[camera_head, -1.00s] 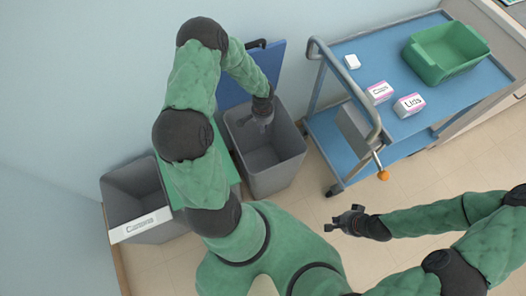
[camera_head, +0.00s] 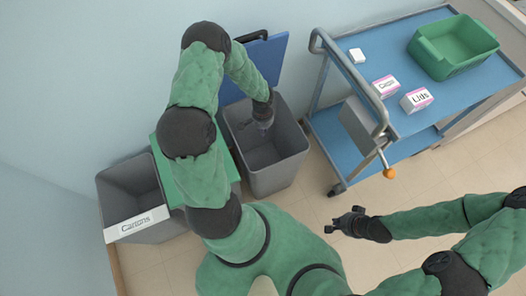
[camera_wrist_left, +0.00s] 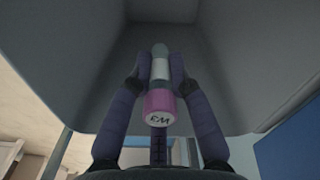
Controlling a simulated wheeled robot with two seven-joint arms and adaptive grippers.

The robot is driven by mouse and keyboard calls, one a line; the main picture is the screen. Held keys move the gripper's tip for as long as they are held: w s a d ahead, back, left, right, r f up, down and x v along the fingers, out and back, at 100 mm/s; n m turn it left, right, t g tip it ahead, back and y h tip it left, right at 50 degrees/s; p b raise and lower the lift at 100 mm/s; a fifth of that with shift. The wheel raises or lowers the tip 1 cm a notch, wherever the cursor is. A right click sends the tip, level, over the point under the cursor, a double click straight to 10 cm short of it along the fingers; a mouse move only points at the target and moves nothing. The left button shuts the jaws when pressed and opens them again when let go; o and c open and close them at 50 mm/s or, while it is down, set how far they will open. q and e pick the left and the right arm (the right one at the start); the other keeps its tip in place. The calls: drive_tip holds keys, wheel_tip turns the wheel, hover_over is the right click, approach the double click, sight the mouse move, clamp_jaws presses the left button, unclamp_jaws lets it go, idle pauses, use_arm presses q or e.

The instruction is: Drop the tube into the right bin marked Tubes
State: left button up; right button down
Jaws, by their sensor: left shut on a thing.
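My left gripper (camera_head: 264,126) reaches down into the open grey right bin (camera_head: 275,179), below its rim. In the left wrist view my left gripper (camera_wrist_left: 158,75) is shut on the tube (camera_wrist_left: 160,88). The tube has a pale body and a pink cap with dark marks, and the cap faces the camera. Grey bin walls surround the fingers there. The tube is too small to make out in the head view. No label shows on this bin. My right gripper (camera_head: 343,220) is empty, fingers apart, over the floor.
A grey bin labelled Cartons (camera_head: 137,224) stands at the left. A blue lid (camera_head: 262,62) stands raised behind the right bin. A blue cart (camera_head: 425,112) at the right bears a green tub (camera_head: 455,60) and small boxes, including Lids (camera_head: 416,100).

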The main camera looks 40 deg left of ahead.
use_arm(q)
drive_tip(key=o, duration=0.9)
wheel_tip(320, 180, up, 12)
drive_tip(key=shift+d, duration=0.1)
idle(0.4)
